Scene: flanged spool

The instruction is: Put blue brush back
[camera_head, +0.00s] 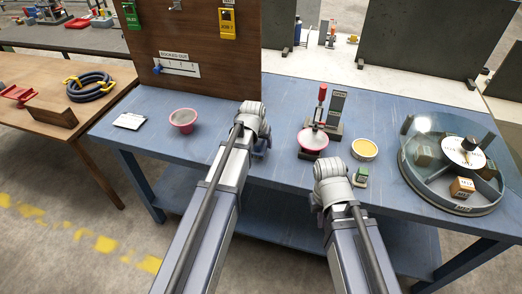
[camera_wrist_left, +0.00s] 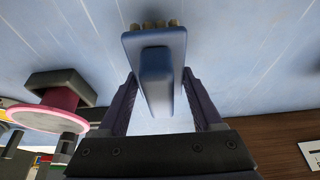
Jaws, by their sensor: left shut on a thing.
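The blue brush (camera_wrist_left: 155,75) is between the two fingers of my left gripper (camera_wrist_left: 160,112) in the left wrist view. Its raised handle runs between the fingers and its tan bristles (camera_wrist_left: 155,24) point to the top of the picture. In the head view, my left gripper (camera_head: 260,148) is over the blue table, mostly hidden by its own wrist, with a bit of blue showing below. My right gripper (camera_head: 333,190) is at the table's front edge; its fingers are hidden behind its wrist.
A pink-topped spool stand (camera_head: 313,140) is right of my left gripper. A brown board (camera_head: 200,60) rises behind.

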